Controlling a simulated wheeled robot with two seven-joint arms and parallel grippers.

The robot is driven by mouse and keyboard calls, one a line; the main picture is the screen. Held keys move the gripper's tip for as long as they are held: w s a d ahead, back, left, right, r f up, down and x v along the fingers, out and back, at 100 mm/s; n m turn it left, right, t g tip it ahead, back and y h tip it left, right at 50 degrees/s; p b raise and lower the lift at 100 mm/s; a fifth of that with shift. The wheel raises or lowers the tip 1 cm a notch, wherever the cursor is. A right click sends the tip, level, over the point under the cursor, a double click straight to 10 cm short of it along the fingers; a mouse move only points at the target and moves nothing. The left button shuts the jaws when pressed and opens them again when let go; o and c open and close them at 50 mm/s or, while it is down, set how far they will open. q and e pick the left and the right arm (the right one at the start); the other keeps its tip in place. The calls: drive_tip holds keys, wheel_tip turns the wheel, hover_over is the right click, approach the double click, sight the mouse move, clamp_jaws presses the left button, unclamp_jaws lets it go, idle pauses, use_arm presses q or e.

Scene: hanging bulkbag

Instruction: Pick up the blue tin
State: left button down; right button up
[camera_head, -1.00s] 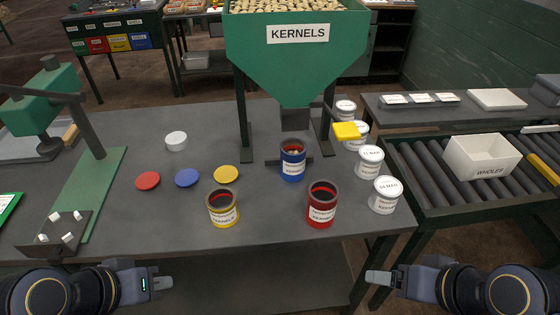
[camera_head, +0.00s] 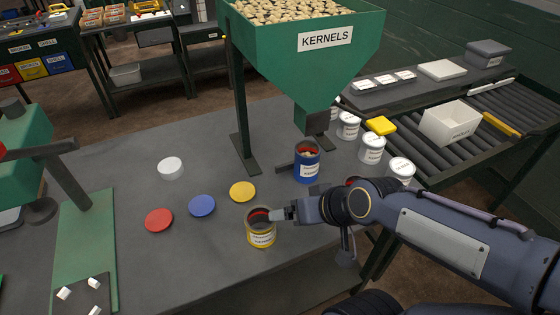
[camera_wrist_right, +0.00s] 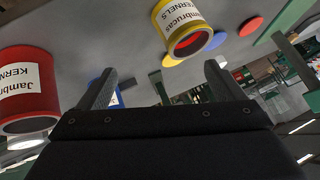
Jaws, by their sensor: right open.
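The blue tin (camera_head: 307,168) stands upright on the table under the hopper spout, with kernels showing at its top. My right gripper (camera_head: 284,214) reaches in from the right in the head view, in front of the blue tin and overlapping the yellow tin (camera_head: 262,236); whether it touches that tin I cannot tell. In the wrist view my right gripper (camera_wrist_right: 160,80) is open and empty. A strip of the blue tin (camera_wrist_right: 117,98) shows beside its left finger, farther away. My left gripper is not in view.
The red tin (camera_wrist_right: 24,92) is at the left in the wrist view, mostly hidden by my arm in the head view. The green hopper (camera_head: 300,60) stands over the blue tin. White tins (camera_head: 372,149) stand to its right. Red, blue and yellow lids (camera_head: 242,191) lie left.

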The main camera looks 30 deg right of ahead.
drive_tip(key=w+d+t+h+p, duration=0.2)
drive_tip(key=w+d, duration=0.1)
drive_tip(key=w, duration=0.3)
drive_tip(key=t+h+p, duration=0.3)
drive_tip(key=h+p, duration=0.1)
approach(315, 158)
drive_tip(key=shift+m, duration=0.4)
drive_tip(key=w, duration=0.1)
drive_tip(key=w+f, duration=0.1)
drive_tip(key=w, duration=0.2)
drive_tip(key=shift+w+a+f, duration=0.25)
drive_tip(key=shift+w, duration=0.1)
drive_tip(key=shift+w+d+f+p, duration=0.2)
drive_tip(key=shift+w+d, duration=0.25)
drive_tip(key=shift+w, duration=0.15)
drive_tip(key=shift+w+d+f+p, duration=0.15)
drive_tip(key=shift+w+d, duration=0.25)
drive_tip(key=shift+w, duration=0.25)
drive_tip(key=p+x, duration=0.1)
drive_tip(key=x, duration=0.4)
drive_tip(key=shift+w+f+p, duration=0.1)
drive_tip(key=shift+w+p, duration=0.05)
drive_tip(key=shift+p, duration=0.25)
